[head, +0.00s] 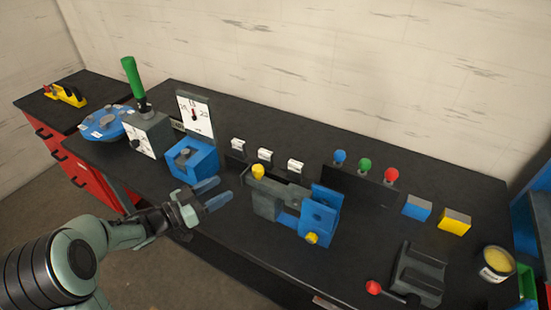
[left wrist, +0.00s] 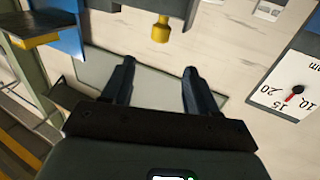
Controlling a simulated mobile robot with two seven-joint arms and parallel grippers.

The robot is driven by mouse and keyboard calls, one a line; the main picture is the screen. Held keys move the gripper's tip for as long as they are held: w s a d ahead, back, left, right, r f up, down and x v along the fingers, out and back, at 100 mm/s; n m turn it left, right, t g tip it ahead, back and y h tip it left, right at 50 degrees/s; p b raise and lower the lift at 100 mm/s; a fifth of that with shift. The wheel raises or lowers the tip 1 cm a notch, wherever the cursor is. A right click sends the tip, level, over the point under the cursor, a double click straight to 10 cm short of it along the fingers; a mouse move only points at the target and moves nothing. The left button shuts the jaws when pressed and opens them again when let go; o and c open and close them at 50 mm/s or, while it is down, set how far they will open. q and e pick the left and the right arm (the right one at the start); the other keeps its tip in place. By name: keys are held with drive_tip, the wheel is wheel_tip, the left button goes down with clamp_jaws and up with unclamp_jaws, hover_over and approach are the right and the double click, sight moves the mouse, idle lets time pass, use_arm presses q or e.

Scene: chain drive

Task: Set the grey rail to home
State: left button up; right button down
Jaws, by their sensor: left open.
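A grey block with a grey bar (head: 266,204) stands mid-table, joined to a blue block (head: 319,215). A yellow knob (head: 258,171) sits on top of the grey part. Another yellow knob (head: 311,238) is at the blue block's front. I cannot tell for sure which grey part is the rail. My left gripper (head: 218,192) is open and empty, to the left of the grey part and apart from it. In the left wrist view its two fingers (left wrist: 158,88) are spread, with a yellow knob (left wrist: 161,30) beyond them. My right gripper is not in view.
A blue block (head: 194,160) and a white dial plate (head: 195,113) stand behind my left gripper. A grey slotted piece (head: 418,275) with a red-knobbed lever (head: 373,287) is at the right front. Red, green and blue knobs stand at the back.

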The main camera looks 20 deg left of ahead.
sight(258, 167)
use_arm(q)
drive_tip(key=p+x, duration=0.1)
drive_tip(key=x, duration=1.2)
drive_tip(key=shift+w+d+p, duration=0.15)
drive_tip(key=shift+w+p, duration=0.15)
drive_tip(key=shift+p, duration=0.05)
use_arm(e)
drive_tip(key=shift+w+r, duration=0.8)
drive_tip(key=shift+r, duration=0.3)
